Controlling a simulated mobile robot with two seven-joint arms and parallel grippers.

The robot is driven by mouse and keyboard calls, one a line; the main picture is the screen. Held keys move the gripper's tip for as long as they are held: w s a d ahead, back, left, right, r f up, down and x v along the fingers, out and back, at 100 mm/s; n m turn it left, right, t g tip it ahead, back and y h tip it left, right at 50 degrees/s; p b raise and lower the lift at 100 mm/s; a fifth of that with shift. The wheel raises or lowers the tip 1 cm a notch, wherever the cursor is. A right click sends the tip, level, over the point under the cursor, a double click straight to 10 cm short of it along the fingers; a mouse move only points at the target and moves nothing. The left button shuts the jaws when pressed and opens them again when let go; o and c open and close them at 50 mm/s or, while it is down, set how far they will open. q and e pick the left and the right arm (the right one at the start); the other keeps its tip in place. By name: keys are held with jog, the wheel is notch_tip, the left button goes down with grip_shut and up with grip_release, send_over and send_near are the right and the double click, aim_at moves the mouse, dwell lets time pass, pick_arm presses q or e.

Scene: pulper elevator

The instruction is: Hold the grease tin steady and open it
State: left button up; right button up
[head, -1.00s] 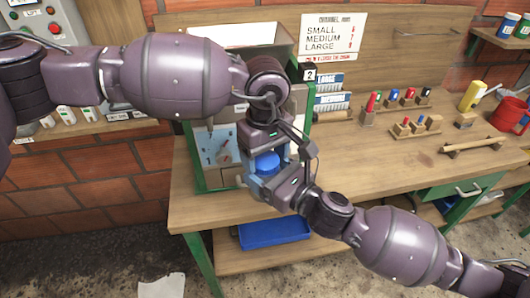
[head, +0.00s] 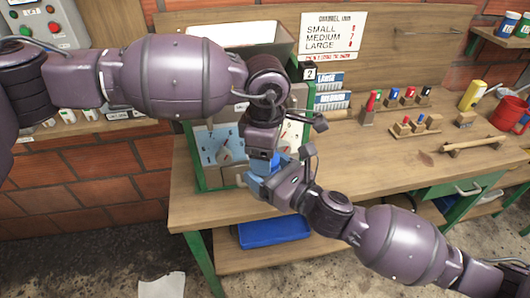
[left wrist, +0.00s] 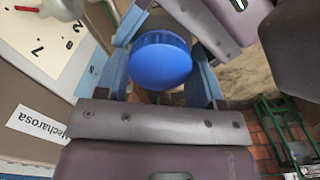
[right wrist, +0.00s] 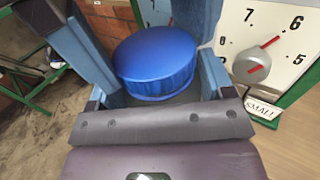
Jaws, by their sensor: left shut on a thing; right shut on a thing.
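The grease tin is between my two grippers in front of the green-framed box, mostly hidden in the head view. Its round blue lid (left wrist: 161,60) shows in the left wrist view, between the fingers of my left gripper (head: 263,158), which is shut on it from above. My right gripper (head: 268,180) is shut on the tin's body from the lower right. The fingers of both grippers are very close together.
A dial panel (right wrist: 270,45) stands right beside the grippers. The wooden bench (head: 350,190) is clear to the right, with peg blocks (head: 415,127) farther back. A blue tray (head: 274,232) lies on the lower shelf.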

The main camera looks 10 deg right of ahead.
pick_arm(q)
jog(key=shift+n, duration=0.5)
jog(key=o, duration=1)
jog(key=shift+r, duration=2.25)
